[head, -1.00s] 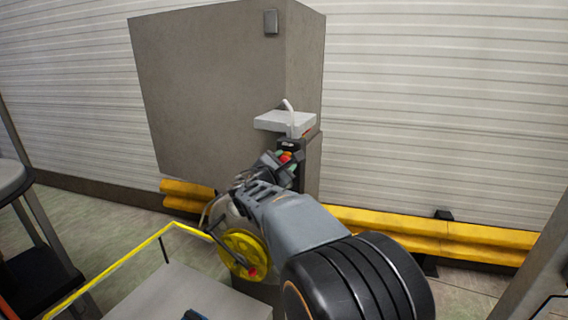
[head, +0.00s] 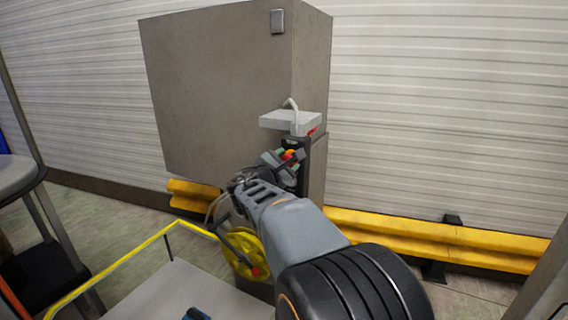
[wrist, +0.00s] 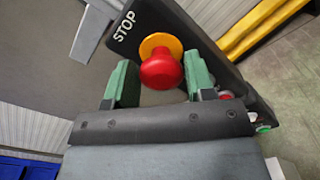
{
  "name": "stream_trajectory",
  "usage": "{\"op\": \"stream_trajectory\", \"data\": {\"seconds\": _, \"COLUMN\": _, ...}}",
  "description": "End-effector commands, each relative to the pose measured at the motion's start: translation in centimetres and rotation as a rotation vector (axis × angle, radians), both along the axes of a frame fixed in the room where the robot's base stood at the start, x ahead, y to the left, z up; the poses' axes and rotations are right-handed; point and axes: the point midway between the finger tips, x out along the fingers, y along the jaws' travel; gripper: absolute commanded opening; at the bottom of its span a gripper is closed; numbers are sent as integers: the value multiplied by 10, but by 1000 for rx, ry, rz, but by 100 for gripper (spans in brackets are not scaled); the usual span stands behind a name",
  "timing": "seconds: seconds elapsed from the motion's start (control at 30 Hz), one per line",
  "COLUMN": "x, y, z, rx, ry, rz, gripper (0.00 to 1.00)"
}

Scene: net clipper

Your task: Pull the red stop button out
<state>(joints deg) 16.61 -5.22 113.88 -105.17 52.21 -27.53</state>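The red stop button (wrist: 161,70) shows in the wrist view, a round red mushroom head on a yellow collar (wrist: 160,45), on a dark panel marked STOP (wrist: 124,26). My gripper (wrist: 160,82) has two green fingertips, spread apart on the left and right of the red head. Gaps show between the head and the fingers, so they do not seem to touch it. In the head view my gripper (head: 284,163) is at the control box on the cabinet's side, where the button (head: 290,155) shows small and partly hidden.
A large grey cabinet (head: 215,95) stands behind the control box. A light grey shelf (head: 291,121) juts out just above it. A yellow barrier (head: 440,238) runs along the wall to the right. A yellow-railed platform (head: 185,292) and a yellow wheel (head: 243,254) lie below my arm.

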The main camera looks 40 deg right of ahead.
Motion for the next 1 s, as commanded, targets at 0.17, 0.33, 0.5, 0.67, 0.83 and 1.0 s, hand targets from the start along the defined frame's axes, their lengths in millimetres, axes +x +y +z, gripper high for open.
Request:
{"op": "stream_trajectory", "data": {"seconds": 0.17, "x": 0, "y": 0, "z": 0, "rx": -1, "ry": 0, "rz": -1, "gripper": 67}}
{"op": "stream_trajectory", "data": {"seconds": 0.33, "x": 0, "y": 0, "z": 0, "rx": 0, "ry": 0, "rz": -1, "gripper": 69}}
{"op": "stream_trajectory", "data": {"seconds": 0.5, "x": -2, "y": 4, "z": -1, "rx": -1, "ry": 0, "rz": -1, "gripper": 69}}
{"op": "stream_trajectory", "data": {"seconds": 0.67, "x": -10, "y": 25, "z": -2, "rx": -1, "ry": -4, "rz": 3, "gripper": 69}}
{"op": "stream_trajectory", "data": {"seconds": 0.83, "x": -24, "y": 58, "z": -3, "rx": 0, "ry": -3, "rz": 5, "gripper": 69}}
{"op": "stream_trajectory", "data": {"seconds": 1.0, "x": -37, "y": 88, "z": -2, "rx": 0, "ry": -3, "rz": 5, "gripper": 69}}
